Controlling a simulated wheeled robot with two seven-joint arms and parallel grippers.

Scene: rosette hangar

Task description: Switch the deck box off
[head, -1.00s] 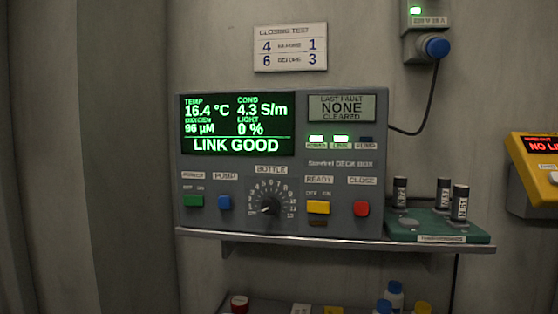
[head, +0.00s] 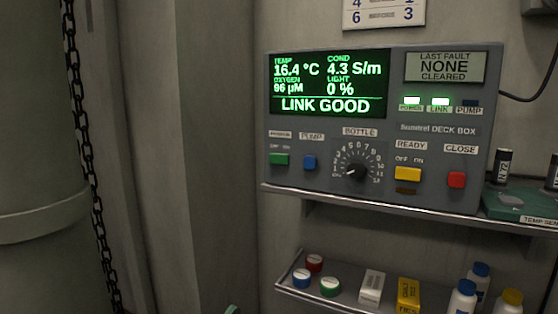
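The grey deck box (head: 440,148) sits on a metal shelf in the head view, right of centre. Its screen (head: 328,85) is lit and reads LINK GOOD, with 16.4 °C and 4.3 S/m. The POWER light (head: 412,101) and LINK light (head: 441,102) glow; the PUMP light (head: 470,103) is dark. A green switch (head: 279,159) with OFF and ON marks is at lower left, under a small blurred label. Right of it are a blue PUMP button (head: 310,162), the BOTTLE dial (head: 355,171), a yellow READY switch (head: 407,174) and a red CLOSE button (head: 457,180).
The box's shelf edge (head: 370,203) juts out below it. A lower shelf (head: 343,301) holds capped jars, small boxes and bottles. A green tray (head: 525,203) with dark vials is at right. A chain (head: 88,160) hangs at left. The space before the box looks clear.

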